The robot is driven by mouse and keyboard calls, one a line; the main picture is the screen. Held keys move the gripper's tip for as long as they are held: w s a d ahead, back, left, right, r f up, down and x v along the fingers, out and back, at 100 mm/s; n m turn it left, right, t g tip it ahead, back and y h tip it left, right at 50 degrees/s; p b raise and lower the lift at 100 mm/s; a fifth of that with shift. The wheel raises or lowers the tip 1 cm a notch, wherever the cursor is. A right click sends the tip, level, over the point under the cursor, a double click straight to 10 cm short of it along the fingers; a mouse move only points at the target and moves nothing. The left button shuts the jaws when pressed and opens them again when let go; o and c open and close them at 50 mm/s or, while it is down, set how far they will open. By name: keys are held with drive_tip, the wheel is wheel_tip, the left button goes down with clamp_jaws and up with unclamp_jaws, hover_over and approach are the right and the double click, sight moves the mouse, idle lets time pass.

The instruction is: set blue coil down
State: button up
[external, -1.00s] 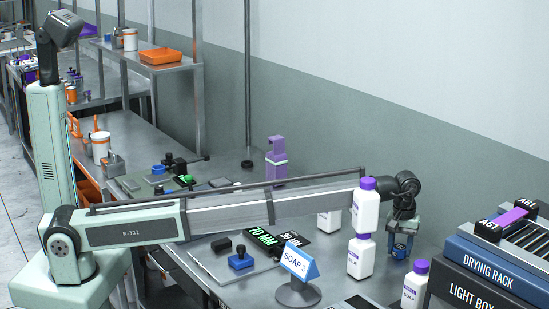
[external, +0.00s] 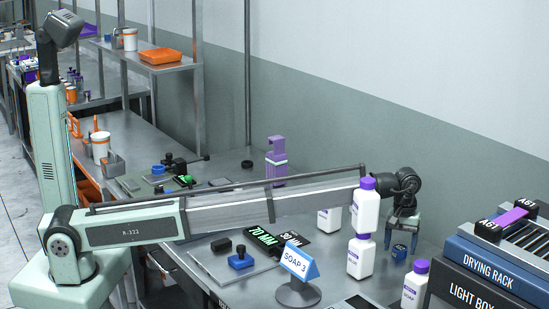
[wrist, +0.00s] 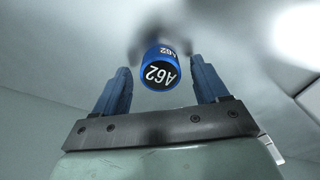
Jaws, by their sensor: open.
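The blue coil (external: 399,252) is a small blue roll with a black end face marked A62. It rests on the metal table behind the stacked white bottles, under my gripper (external: 401,243). In the wrist view the coil (wrist: 160,70) shows between and beyond the two blue fingers. My gripper (wrist: 160,72) is open, with a visible gap between the coil and each finger. The coil's far side is hidden.
White bottles with purple caps (external: 361,257) stand left of the coil, and another bottle (external: 415,285) stands in front. The drying rack (external: 490,262) sits on the light box (external: 470,294) at the right. A SOAP 3 sign (external: 299,262) stands further left.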

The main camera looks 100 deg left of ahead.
sight(400, 248)
wheel_tip(400, 248, up, 11)
idle(0.4)
drive_tip(key=shift+d+r, duration=0.1)
